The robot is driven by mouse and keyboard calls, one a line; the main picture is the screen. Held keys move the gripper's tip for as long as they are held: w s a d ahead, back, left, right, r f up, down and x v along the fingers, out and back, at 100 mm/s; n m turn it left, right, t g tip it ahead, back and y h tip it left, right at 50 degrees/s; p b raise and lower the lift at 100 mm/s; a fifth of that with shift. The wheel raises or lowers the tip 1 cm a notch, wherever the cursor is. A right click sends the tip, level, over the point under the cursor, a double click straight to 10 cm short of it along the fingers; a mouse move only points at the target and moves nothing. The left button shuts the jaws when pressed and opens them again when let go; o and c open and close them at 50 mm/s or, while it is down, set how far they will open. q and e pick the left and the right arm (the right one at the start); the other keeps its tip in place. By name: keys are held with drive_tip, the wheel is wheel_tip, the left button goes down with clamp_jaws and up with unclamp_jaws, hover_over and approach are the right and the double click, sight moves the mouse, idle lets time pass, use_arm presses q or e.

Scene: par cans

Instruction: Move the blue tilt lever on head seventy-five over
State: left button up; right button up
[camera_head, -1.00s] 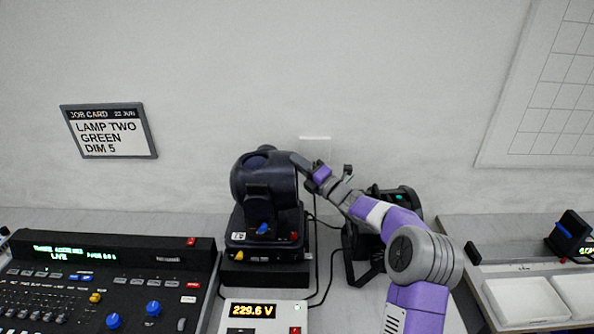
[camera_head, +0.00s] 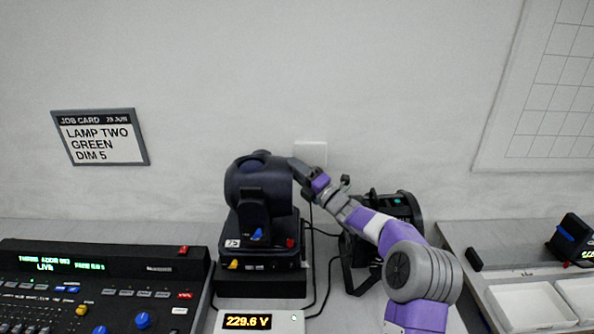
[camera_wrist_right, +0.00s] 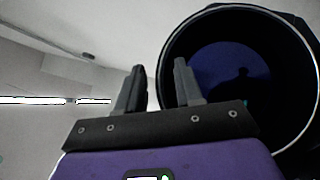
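The dark moving head (camera_head: 258,188) stands on its base left of centre in the head view. Its small white label (camera_head: 232,243) is too small to read surely. The blue lever (camera_head: 257,234) is low on its front, with a red lever (camera_head: 289,242) to the right and a yellow one (camera_head: 233,265) below. My right gripper (camera_head: 298,166) is at the upper right end of the head, above the levers. In the right wrist view, its two fingers (camera_wrist_right: 160,82) are apart with nothing between them; a round dark opening with blue glass (camera_wrist_right: 225,75) is just beyond. My left gripper is out of view.
A control desk (camera_head: 95,258) is at the left and a voltage box (camera_head: 255,307) in front of the head. A second round lamp (camera_head: 400,208) stands behind my right arm. Black cables run between them. White trays (camera_head: 528,303) are at the right.

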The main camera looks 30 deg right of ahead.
drive_tip(key=b+v, duration=0.1)
drive_tip(key=v, duration=0.6)
drive_tip(key=shift+s, duration=0.3)
drive_tip(key=shift+d, duration=0.1)
